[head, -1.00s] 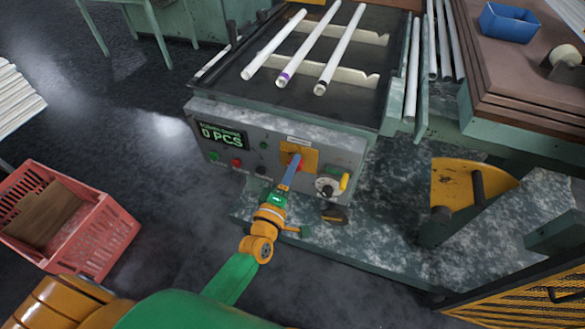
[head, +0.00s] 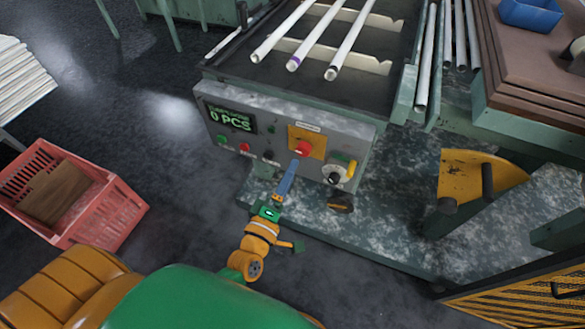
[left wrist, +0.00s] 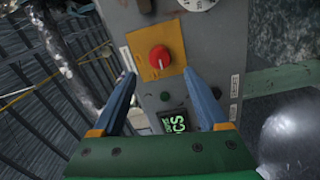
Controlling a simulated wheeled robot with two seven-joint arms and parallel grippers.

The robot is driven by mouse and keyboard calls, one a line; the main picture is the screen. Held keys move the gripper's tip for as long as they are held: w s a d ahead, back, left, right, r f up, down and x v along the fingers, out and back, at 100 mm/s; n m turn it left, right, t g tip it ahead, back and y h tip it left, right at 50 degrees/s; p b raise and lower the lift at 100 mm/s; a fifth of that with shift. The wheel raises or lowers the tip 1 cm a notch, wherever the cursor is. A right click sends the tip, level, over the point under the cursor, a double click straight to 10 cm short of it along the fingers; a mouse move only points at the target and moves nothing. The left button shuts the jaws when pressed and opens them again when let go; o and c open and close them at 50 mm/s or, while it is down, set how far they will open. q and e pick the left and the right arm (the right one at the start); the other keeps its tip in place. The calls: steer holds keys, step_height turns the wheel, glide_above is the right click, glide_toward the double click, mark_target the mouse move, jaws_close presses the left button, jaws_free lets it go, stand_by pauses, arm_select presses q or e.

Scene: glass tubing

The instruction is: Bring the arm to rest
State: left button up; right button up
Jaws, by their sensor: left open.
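My left arm comes in from the bottom left in the head view. Its gripper (head: 289,180) is in front of the grey control panel (head: 226,102), just below the red button (head: 303,149) on its yellow plate (head: 318,137). In the left wrist view the two blue fingers (left wrist: 160,92) are spread with nothing between them. The red button (left wrist: 158,57) shows ahead, between and beyond the fingertips, apart from them. My right gripper is in neither view.
The panel's display (head: 231,116) reads 0 PCS. Three white tubes (head: 317,35) lie on the machine above the panel. A red crate (head: 108,207) stands on the floor at left. A yellow part (head: 467,176) is at right. The floor between crate and machine is clear.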

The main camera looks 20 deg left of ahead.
arm_select(q)
steer(key=s+f+m+g+h+p, duration=0.1)
steer(key=s+f+m+g, duration=0.35)
steer(key=f, duration=0.55)
steer(key=s+f+m+g, duration=0.4)
steer(key=s+f+m, duration=0.1)
steer(key=f, duration=0.5)
steer(key=s+a+f+m+g, duration=0.1)
steer(key=s+f+m+g, duration=0.2)
steer(key=s, duration=0.4)
steer(key=s+a+f+m+g+y, duration=0.1)
steer(key=s+a+f+m+g, duration=0.1)
steer(key=s+f, duration=0.3)
steer(key=s+a+f+m+g, duration=0.1)
steer(key=s+f+m+g, duration=0.2)
steer(key=s, duration=0.7)
steer(key=shift+a+f+m+g+y+p, duration=0.3)
steer(key=shift+f+m+g+p, duration=0.05)
steer(key=shift+f+g+p, duration=0.1)
